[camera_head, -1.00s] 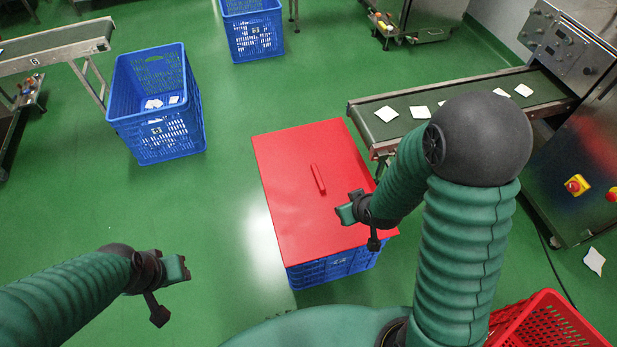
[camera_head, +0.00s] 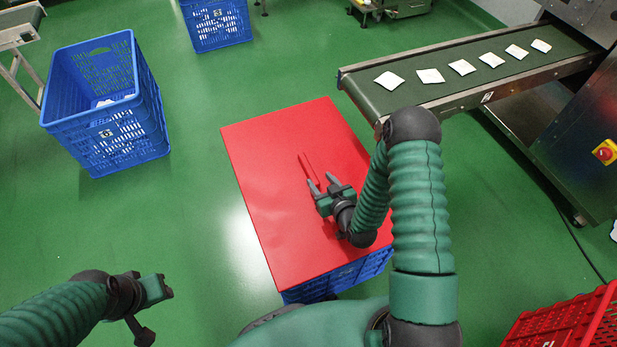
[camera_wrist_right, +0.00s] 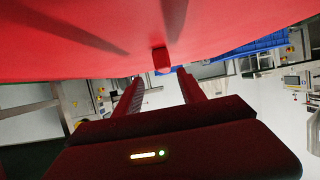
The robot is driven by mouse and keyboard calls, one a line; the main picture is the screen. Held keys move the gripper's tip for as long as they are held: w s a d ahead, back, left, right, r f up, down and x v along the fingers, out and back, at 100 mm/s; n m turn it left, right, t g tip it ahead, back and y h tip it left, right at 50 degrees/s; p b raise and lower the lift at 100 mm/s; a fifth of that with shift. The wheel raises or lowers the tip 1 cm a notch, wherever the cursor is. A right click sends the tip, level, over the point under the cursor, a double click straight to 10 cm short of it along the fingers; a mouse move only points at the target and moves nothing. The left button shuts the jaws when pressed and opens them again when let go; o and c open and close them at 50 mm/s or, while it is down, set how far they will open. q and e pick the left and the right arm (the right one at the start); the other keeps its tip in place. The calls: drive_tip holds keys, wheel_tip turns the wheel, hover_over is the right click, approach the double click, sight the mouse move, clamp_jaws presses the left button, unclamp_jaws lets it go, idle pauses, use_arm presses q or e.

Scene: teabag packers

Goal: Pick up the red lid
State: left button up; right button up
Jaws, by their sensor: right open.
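The flat red lid (camera_head: 262,180) lies on top of a blue crate (camera_head: 330,284) in front of me. A thin raised red handle (camera_head: 307,164) stands near the middle of the lid. My right gripper (camera_head: 323,182) is open and empty just short of the handle, over the lid. In the right wrist view, the handle's end (camera_wrist_right: 161,60) shows ahead between the two fingers (camera_wrist_right: 162,88), with the lid's red surface (camera_wrist_right: 70,30) filling the top. My left gripper (camera_head: 165,290) is at the lower left over the floor, away from the lid; its jaw opening is unclear.
A conveyor (camera_head: 450,97) with several white teabags runs at the upper right, close to the lid's far right corner. Blue crates stand at the left (camera_head: 110,135) and far back (camera_head: 218,28). A red basket (camera_head: 568,322) is at the lower right. Green floor left of the lid is clear.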

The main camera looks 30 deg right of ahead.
sight(311, 172)
drive_tip(key=b+x, duration=0.1)
drive_tip(key=x, duration=0.1)
drive_tip(key=b+x, duration=0.1)
drive_tip(key=x, duration=0.1)
drive_tip(key=b+x, duration=0.1)
drive_tip(key=shift+w+a+f, duration=0.1)
drive_tip(key=shift+w+a, duration=0.3)
drive_tip(key=shift+w, duration=0.2)
drive_tip(key=shift+c, duration=0.5)
clamp_jaws()
